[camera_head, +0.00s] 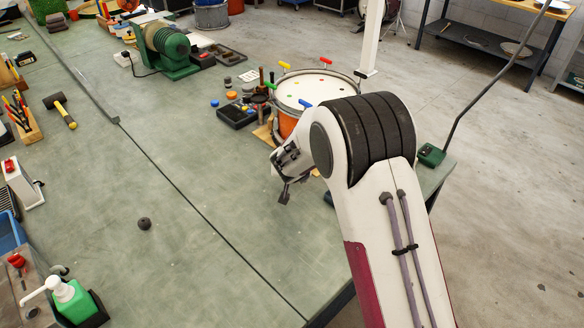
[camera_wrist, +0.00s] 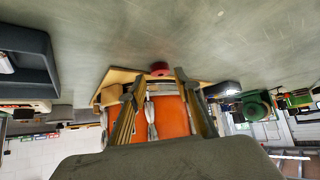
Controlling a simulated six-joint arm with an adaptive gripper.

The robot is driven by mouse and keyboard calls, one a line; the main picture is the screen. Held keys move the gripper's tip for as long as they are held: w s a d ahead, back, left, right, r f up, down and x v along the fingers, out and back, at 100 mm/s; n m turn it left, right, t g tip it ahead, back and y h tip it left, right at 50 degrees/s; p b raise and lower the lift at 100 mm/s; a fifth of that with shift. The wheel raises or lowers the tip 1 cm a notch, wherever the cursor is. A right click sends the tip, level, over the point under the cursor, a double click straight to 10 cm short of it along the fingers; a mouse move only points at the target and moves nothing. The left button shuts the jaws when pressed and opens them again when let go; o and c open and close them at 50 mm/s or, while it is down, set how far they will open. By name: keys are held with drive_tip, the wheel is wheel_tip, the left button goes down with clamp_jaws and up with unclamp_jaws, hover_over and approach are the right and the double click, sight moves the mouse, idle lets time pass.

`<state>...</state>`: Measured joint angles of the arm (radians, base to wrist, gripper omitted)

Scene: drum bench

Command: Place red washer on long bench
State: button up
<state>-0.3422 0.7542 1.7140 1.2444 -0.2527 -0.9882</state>
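A small red disc (camera_wrist: 160,69), probably the red washer, shows in the wrist view at the edge of a wooden board, below the orange drum body (camera_wrist: 168,118). I cannot tell if it rests on the board or on the bench. In the head view I cannot make it out; my arm covers that area. My gripper (camera_wrist: 156,85) is open in the wrist view, with its two fingers apart and the disc seen between their tips. In the head view my gripper (camera_head: 284,196) is low over the green long bench (camera_head: 190,170), in front of the drum.
The drum (camera_head: 318,88) stands on a wooden board with several coloured keys at its rim. A black tray (camera_head: 238,115) and loose coloured discs lie left of it. A green motor (camera_head: 168,50) is farther back. The bench's middle is mostly clear, except a dark ball (camera_head: 144,223).

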drive_tip(key=shift+x, duration=1.4)
drive_tip(key=shift+c, duration=0.5)
drive_tip(key=c, duration=0.4)
drive_tip(key=shift+r, duration=0.3)
wheel_tip(320, 180, up, 9)
drive_tip(key=shift+r, duration=0.25)
idle(0.6)
